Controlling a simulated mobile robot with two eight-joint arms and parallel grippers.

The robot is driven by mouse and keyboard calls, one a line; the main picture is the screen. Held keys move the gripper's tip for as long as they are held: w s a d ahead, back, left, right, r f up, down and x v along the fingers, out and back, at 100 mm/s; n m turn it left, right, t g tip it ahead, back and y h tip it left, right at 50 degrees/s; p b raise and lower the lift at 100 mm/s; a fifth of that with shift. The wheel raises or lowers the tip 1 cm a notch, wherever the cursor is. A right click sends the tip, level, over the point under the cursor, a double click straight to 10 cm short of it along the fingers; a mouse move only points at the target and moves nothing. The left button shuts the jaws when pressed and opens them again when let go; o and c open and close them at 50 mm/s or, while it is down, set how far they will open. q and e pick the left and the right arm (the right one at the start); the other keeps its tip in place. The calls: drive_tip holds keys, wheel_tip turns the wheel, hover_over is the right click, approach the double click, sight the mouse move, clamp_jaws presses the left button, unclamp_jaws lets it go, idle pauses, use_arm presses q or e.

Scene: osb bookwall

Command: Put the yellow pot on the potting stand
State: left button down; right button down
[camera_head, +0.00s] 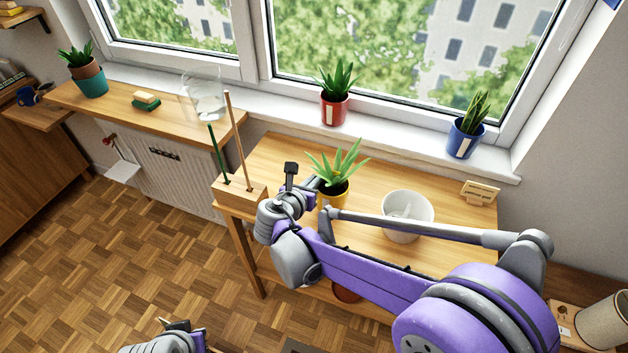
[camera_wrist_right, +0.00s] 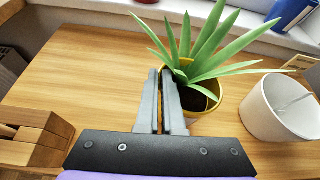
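The yellow pot (camera_head: 335,193), holding a spiky green plant and dark soil, is at the wooden potting stand (camera_head: 275,155) under the window. I cannot tell whether its base touches the top. My right gripper (camera_head: 303,178) is at the pot's left side. In the right wrist view its fingers (camera_wrist_right: 163,85) are nearly together, one on each side of the near-left rim of the yellow pot (camera_wrist_right: 208,104), apparently shut on the wall. The fingers hide part of the rim. My left gripper (camera_head: 185,326) is low at the bottom edge, apart from everything; its opening is unclear.
A white pot (camera_head: 407,205) stands right of the yellow pot. A wooden block (camera_head: 238,190) with upright sticks is at the stand's left corner. A small sign (camera_head: 480,192) is at the right. Red (camera_head: 334,109) and blue (camera_head: 465,139) pots stand on the sill.

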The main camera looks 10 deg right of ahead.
drive_tip(key=shift+f, duration=0.15)
drive_tip(key=c, duration=1.1)
unclamp_jaws()
drive_tip(key=shift+o, duration=0.2)
